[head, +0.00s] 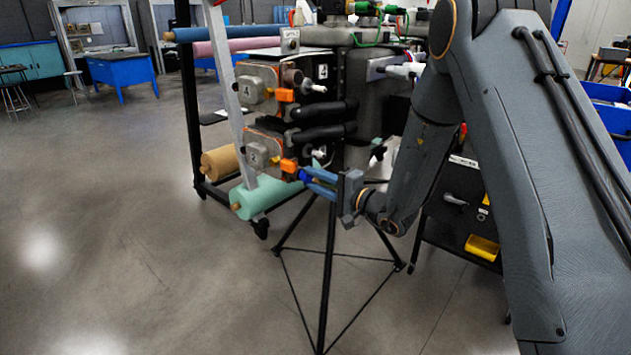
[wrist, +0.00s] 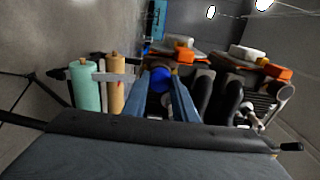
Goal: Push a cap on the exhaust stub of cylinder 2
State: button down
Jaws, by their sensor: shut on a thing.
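My gripper (head: 314,181) has two blue fingers and is shut on a blue cap (head: 304,175) at their tips. The cap also shows in the wrist view (wrist: 160,78), between the fingertips. In the head view the cap is beside the lower cylinder (head: 262,150) of the engine, near its orange part (head: 288,166). The number on that cylinder's cover is too blurred to read surely; the upper cylinder (head: 257,86) seems marked 4. I cannot tell whether the cap touches a stub, and no exhaust stub of cylinder 2 can be made out.
The engine's black pipes (head: 325,110) are close above my gripper. A black tripod stand (head: 330,255) is below it. Green (head: 270,195) and tan (head: 222,162) rolls lie on a rack behind. A dark cart with a yellow bin (head: 482,247) stands at right. The floor at left is clear.

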jog(key=shift+a+r, duration=0.1)
jog(key=shift+a, duration=0.15)
jog(key=c, duration=1.4)
grip_release()
jog(key=shift+w+a, duration=0.1)
jog(key=shift+a, duration=0.15)
jog(key=shift+o, duration=0.2)
jog(key=shift+d, duration=0.25)
jog(key=shift+o, duration=0.8)
jog(key=shift+d, duration=0.1)
jog(key=shift+d, duration=0.1)
jog(key=v, duration=0.6)
jog(key=shift+s+d, duration=0.3)
